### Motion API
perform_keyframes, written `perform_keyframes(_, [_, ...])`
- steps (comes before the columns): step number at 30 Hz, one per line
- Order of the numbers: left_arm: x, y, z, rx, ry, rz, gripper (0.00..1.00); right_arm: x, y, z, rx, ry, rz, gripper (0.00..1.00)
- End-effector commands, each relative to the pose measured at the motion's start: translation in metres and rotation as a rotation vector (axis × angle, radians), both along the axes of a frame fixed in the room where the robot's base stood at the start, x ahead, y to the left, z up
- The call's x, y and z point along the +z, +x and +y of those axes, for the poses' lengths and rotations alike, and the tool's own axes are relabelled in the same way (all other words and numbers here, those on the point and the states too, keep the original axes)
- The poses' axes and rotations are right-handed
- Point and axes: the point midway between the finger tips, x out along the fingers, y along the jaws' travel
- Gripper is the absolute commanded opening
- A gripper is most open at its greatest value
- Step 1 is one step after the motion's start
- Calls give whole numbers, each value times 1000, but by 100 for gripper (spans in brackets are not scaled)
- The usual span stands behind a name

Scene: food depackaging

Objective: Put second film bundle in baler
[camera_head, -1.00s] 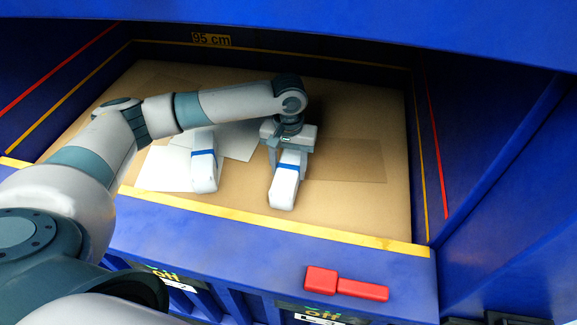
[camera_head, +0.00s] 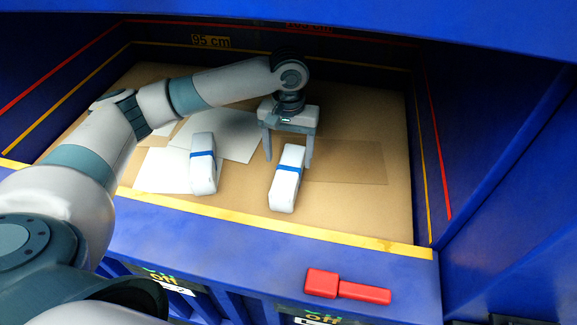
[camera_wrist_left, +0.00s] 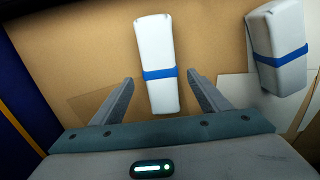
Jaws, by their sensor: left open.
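Two white film bundles with blue bands lie on the brown floor of the blue baler (camera_head: 350,270). The right-hand bundle (camera_head: 286,186) lies just in front of my left gripper (camera_head: 289,162). The other bundle (camera_head: 202,150) lies to its left, partly on white sheets. My left gripper is open and empty, above and behind the right-hand bundle. In the left wrist view the nearer bundle (camera_wrist_left: 156,50) lies between and beyond the open fingers (camera_wrist_left: 160,88), with a gap on each side. The other bundle (camera_wrist_left: 276,68) is at the right there. My right gripper is not seen.
White sheets (camera_head: 230,133) and a thin see-through brownish sheet (camera_head: 348,163) lie on the baler floor. A yellow-edged front sill (camera_head: 280,224) and blue side walls surround it. A red handle (camera_head: 346,287) is on the front.

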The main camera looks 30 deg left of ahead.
Motion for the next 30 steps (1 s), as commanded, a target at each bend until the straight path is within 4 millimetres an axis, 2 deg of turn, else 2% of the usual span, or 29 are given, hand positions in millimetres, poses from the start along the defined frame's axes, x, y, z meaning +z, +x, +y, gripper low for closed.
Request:
perform_keyframes(6, [37, 1, 0, 0, -1, -3, 69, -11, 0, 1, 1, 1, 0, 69])
perform_keyframes(12, [59, 1, 0, 1, -1, -2, 69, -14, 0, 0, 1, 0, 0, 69])
perform_keyframes(30, [64, 0, 0, 1, 0, 0, 69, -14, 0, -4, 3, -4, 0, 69])
